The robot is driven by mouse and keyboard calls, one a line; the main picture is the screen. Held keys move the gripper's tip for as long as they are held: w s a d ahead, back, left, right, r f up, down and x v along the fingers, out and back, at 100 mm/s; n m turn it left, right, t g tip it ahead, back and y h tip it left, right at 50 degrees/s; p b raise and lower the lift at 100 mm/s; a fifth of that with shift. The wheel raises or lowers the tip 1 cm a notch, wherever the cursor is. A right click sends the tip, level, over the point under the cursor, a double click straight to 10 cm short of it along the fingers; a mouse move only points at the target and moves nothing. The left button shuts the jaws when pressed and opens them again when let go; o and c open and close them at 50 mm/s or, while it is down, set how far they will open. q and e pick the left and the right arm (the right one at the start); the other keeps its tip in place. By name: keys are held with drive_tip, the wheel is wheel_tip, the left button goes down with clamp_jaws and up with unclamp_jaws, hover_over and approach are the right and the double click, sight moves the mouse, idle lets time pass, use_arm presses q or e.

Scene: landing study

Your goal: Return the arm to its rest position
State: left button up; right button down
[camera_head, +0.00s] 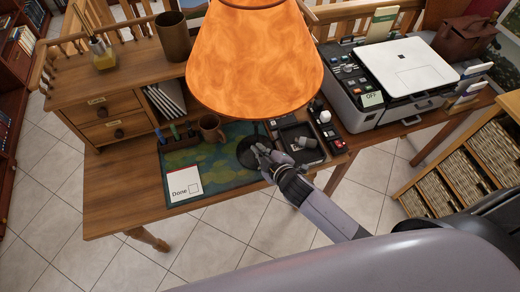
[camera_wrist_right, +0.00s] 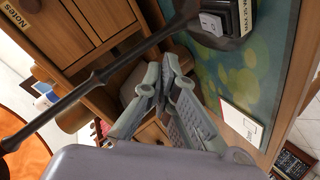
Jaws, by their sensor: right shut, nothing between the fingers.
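My right gripper (camera_head: 263,158) is shut and empty. In the head view its arm comes in from the lower right, and its fingertips are near the dark lamp base (camera_head: 246,160) at the right end of the desk mat. Whether they touch the base I cannot tell. In the right wrist view the closed fingers (camera_wrist_right: 165,85) point toward the desk, with the dark lamp pole (camera_wrist_right: 100,75) running diagonally beside them. The base with its light switch block (camera_wrist_right: 212,22) shows at the top. My left gripper is in neither view.
The large orange lampshade (camera_head: 255,65) hangs over the desk above my gripper. A black tray (camera_head: 301,142) and a mug (camera_head: 211,128) stand close by. A "Done" card (camera_head: 185,183) lies on the mat (camera_head: 225,178). A printer (camera_head: 385,80) stands right. Floor is free in front.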

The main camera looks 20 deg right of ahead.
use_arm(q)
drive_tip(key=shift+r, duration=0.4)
use_arm(e)
drive_tip(key=shift+s+r, duration=0.15)
drive_tip(key=shift+r, duration=0.25)
